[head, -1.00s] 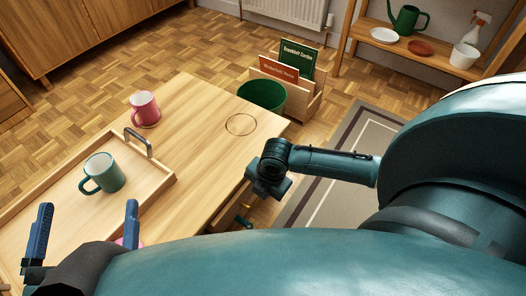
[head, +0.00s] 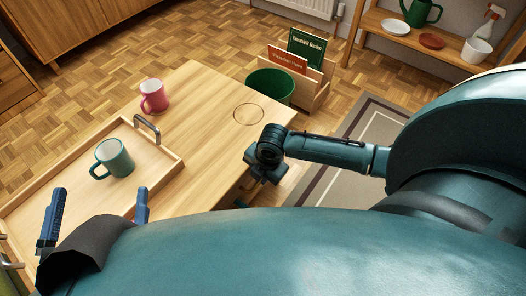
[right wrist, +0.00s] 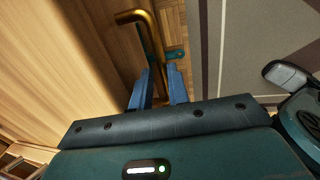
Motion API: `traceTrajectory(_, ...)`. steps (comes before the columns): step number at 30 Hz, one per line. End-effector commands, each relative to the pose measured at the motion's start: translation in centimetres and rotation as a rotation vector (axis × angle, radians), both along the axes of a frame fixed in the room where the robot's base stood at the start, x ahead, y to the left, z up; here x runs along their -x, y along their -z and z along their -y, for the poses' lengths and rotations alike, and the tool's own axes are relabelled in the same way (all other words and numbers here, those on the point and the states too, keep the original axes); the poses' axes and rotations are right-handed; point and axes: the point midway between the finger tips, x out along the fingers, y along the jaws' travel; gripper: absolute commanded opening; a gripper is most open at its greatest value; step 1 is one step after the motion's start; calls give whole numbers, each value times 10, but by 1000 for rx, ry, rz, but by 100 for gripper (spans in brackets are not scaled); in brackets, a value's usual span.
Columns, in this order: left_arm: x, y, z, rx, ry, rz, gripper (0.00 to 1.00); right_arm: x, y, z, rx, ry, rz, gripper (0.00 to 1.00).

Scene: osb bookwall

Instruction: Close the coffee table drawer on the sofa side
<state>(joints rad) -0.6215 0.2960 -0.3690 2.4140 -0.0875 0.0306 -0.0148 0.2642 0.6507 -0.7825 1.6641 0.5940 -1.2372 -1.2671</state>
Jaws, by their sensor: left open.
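The wooden coffee table (head: 205,105) fills the left middle of the head view. My right gripper (right wrist: 160,72) is at the table's right side, its two blue fingers pointing at a brass handle (right wrist: 137,17) in the right wrist view. The bar of the handle runs down between the fingers; whether they press on it is unclear. A wooden face (right wrist: 75,50) lies left of the handle. How far the drawer stands open cannot be made out. My left gripper (head: 100,192) is open and empty above the tray at the lower left.
On the table are a wooden tray (head: 172,172) with a teal mug (head: 115,157), and a pink mug (head: 154,97). A green bin (head: 270,86) and a book crate (head: 315,93) stand beyond the table. A rug (head: 340,180) lies to the right.

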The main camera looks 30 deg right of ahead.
Motion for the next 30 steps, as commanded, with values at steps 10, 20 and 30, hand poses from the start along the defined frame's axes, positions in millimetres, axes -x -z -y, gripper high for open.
traceTrajectory(10,0,-1,0,5,-1,2,100,-2,-1,-1,-2,1,5,32)
traceTrajectory(20,1,11,-1,5,-2,0,100,13,3,5,-3,1,4,32)
traceTrajectory(30,1,-21,0,4,0,-1,100,32,-61,14,1,-2,2,32)
